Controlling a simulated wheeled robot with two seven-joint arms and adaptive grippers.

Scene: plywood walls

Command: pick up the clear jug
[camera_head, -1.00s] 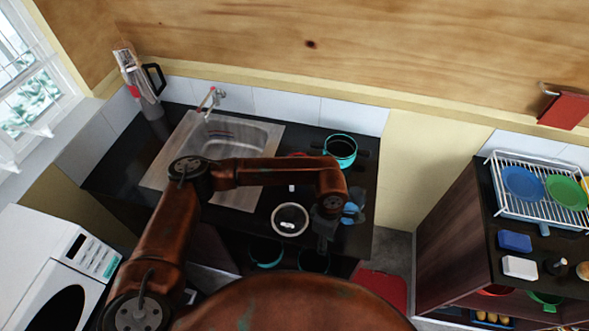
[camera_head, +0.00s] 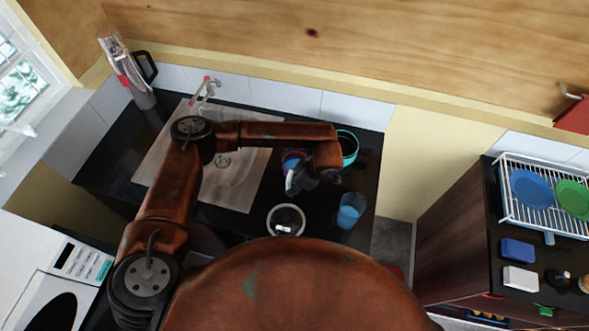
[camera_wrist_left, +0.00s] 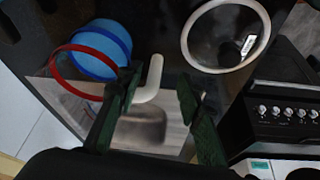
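A tall, see-through greyish jug with a black handle (camera_head: 135,82) stands in the back left corner of the counter in the head view; I take it to be the clear jug. My left gripper (camera_head: 298,184) is well to its right, over the counter beside the sink. In the left wrist view my left gripper (camera_wrist_left: 155,98) is open, its dark fingers apart. A pale curved handle-like piece (camera_wrist_left: 153,82) shows between the fingers; I cannot tell what it belongs to or whether it touches them. My right gripper is not in view.
Near the left gripper are a blue vessel with a red rim (camera_wrist_left: 104,45), a round dark pot (camera_head: 285,220), a blue cup (camera_head: 350,211) and a teal-rimmed pot (camera_head: 349,147). The sink (camera_head: 225,186) lies between gripper and jug, with a tap (camera_head: 205,88) behind.

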